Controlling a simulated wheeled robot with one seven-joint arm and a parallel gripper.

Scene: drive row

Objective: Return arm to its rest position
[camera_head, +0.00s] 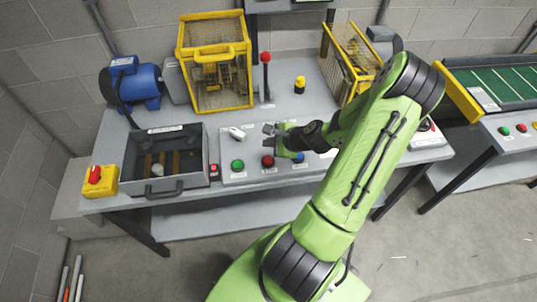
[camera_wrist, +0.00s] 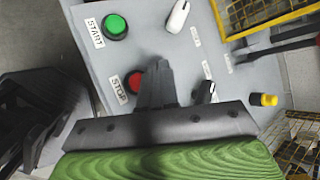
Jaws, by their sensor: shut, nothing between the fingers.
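My green arm (camera_head: 365,155) reaches over the grey workbench from the lower right in the head view. My gripper (camera_head: 272,134) is above the button panel, near the red button (camera_head: 267,161). In the wrist view my gripper (camera_wrist: 158,65) is shut and empty, with its fingers together beside the red STOP button (camera_wrist: 133,82). The green START button (camera_wrist: 115,27) is at upper left there.
A grey open box (camera_head: 166,183) and a yellow emergency-stop box (camera_head: 99,182) stand at the left. Yellow cages (camera_head: 213,50) and a red-knobbed lever (camera_head: 265,75) stand behind the panel. A yellow beacon (camera_head: 299,85) is near the lever. Floor (camera_head: 420,260) is clear at lower right.

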